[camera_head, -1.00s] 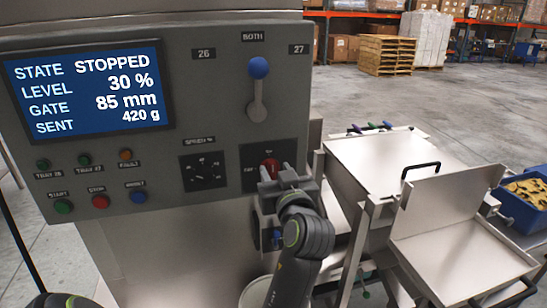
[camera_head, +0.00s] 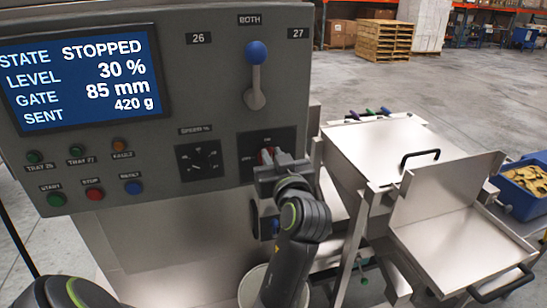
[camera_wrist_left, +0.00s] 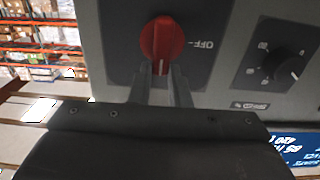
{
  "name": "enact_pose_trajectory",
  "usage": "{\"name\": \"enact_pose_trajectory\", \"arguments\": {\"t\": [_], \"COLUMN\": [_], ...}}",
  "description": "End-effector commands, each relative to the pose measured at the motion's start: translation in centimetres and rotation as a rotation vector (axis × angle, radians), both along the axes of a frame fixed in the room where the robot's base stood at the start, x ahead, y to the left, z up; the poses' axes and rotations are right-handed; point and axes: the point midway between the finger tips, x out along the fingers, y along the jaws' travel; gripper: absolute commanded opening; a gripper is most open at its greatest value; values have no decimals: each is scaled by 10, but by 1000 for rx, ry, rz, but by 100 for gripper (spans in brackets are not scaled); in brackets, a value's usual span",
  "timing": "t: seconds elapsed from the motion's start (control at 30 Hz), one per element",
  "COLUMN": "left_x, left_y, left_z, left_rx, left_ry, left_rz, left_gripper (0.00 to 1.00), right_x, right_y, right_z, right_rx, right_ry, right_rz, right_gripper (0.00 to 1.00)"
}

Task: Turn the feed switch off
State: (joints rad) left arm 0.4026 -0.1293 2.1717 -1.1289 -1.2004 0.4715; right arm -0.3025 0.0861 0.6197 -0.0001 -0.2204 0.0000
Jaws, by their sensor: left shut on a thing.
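The feed switch (camera_head: 266,155) is a red rotary knob on a dark plate, low on the right of the grey panel. In the left wrist view the red knob (camera_wrist_left: 163,40) shows its face, with a white mark at its lower edge. The mark does not point at the OFF label (camera_wrist_left: 201,43), to the knob's right in this view and upside down. My left gripper (camera_head: 268,166) is at the knob. In the wrist view its fingers (camera_wrist_left: 161,80) reach the knob's lower part and are shut on it. My right gripper is not in view.
The display (camera_head: 82,82) reads STOPPED, 30 %, 85 mm, 420 g. The speed dial (camera_head: 203,160) is left of the switch. A blue-knobbed lever (camera_head: 256,75) points up at BOTH. Several buttons are at lower left. Steel trays (camera_head: 455,250) stand at right, near a blue crate (camera_head: 505,205).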

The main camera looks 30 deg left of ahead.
Motion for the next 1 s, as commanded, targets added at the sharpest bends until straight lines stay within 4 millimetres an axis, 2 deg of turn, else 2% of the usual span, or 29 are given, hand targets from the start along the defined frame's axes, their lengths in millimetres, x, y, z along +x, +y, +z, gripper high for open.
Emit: {"name": "enact_pose_trajectory", "arguments": {"t": [0.37, 1.0], "left_x": [-3, -13], "left_y": [3, 12], "left_z": [-4, -11], "left_rx": [-106, -492], "left_ry": [-127, -579], "left_rz": [0, -1], "left_gripper": [0, 0], "right_x": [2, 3], "right_y": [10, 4], "right_z": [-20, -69], "right_rx": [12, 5], "right_ry": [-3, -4], "right_rz": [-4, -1], "right_gripper": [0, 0]}}
